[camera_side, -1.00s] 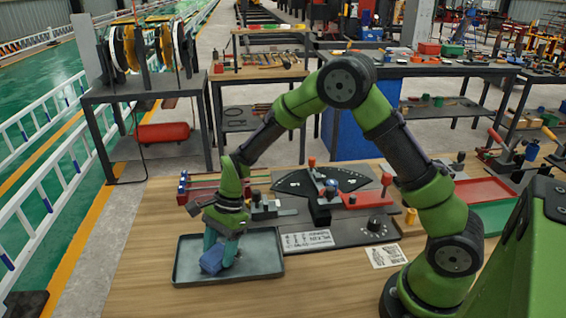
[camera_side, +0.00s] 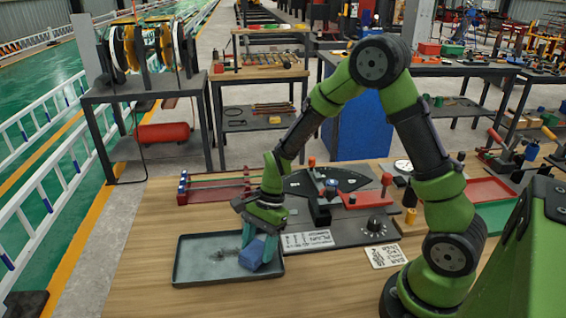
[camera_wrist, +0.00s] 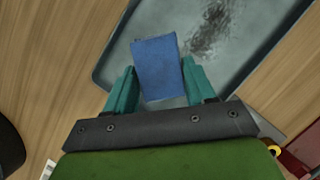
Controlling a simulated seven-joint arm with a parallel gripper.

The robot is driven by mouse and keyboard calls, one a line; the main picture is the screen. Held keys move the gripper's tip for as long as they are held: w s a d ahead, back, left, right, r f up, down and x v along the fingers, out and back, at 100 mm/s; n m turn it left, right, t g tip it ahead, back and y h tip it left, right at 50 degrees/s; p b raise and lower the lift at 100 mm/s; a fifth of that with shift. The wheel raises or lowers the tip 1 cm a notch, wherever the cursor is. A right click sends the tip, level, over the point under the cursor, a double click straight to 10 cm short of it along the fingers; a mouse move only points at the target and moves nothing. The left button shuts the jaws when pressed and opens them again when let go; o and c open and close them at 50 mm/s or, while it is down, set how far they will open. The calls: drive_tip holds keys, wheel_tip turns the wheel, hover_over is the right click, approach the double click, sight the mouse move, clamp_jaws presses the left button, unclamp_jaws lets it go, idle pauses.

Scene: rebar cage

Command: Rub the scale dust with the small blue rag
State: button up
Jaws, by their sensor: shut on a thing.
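The small blue rag (camera_side: 252,254) is a folded block held between the teal fingers of my gripper (camera_side: 249,240). In the wrist view the rag (camera_wrist: 158,66) sits between the two fingertips (camera_wrist: 160,90). My gripper is shut on it, low over the right part of the grey tray (camera_side: 196,280). Whether the rag touches the tray floor is hard to tell. The scale dust (camera_side: 224,254) is a dark grey smudge on the tray floor, left of the rag. In the wrist view the dust (camera_wrist: 212,30) lies beyond and to the right of the rag, apart from it.
A dark bending fixture with a dial (camera_side: 374,224) and red-handled lever stands right of the tray. A rack with red and green rods (camera_side: 215,187) stands behind. Printed cards (camera_side: 386,256) lie to the right. Bare wood (camera_side: 300,290) is free in front.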

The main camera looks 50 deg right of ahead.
sight(206, 262)
drive_tip(key=shift+w+a, duration=4.05)
drive_tip(key=shift+w, duration=0.1)
drive_tip(key=shift+d, duration=0.35)
drive_tip(key=shift+s+d, duration=3.9)
drive_tip(key=shift+s, duration=0.05)
drive_tip(key=shift+w+a, duration=4.1)
wheel_tip(206, 262, up, 8)
drive_tip(key=shift+d, duration=0.15)
